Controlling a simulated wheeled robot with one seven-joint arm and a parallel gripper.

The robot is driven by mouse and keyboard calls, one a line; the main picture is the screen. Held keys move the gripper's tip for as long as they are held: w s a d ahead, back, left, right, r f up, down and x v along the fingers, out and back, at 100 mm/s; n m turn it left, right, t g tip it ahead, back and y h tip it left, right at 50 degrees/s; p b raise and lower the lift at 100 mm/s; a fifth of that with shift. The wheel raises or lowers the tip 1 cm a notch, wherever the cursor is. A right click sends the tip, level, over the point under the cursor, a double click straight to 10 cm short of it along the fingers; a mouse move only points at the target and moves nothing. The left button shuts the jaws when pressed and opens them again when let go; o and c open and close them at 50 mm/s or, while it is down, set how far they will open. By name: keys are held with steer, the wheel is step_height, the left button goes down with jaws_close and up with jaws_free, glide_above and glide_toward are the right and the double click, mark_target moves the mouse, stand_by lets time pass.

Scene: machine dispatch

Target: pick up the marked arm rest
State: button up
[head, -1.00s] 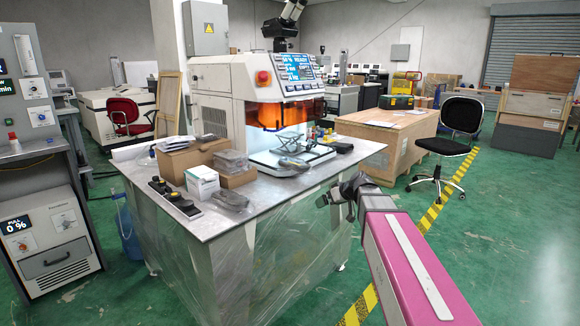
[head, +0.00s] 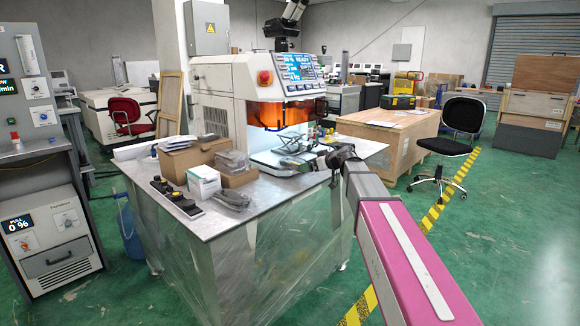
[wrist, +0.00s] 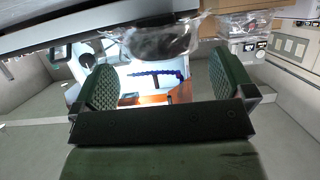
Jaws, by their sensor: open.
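A dark, rounded item in clear plastic (wrist: 160,40), which may be the arm rest, shows at the top middle of the wrist view, beyond my fingers. In the head view, a dark bagged item (head: 232,200) lies at the table's front, and another (head: 290,163) lies before the machine. I cannot tell for sure which one the wrist view shows, and I see no clear mark on either. My gripper (wrist: 163,62) is open and empty, its green ribbed pads wide apart. In the head view, my gripper (head: 338,155) is over the table's right side, small and partly hidden by my arm.
The metal-topped table (head: 215,225) is wrapped in plastic. It holds cardboard boxes (head: 190,158), a white box (head: 203,182), a black knob panel (head: 176,198) and the white machine (head: 235,95). A wooden crate (head: 385,140) and office chair (head: 455,145) stand right.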

mark_target(296, 165)
steer(key=x, duration=0.5)
steer(key=shift+f, duration=0.1)
steer(key=shift+c, duration=0.3)
steer(key=c, duration=0.9)
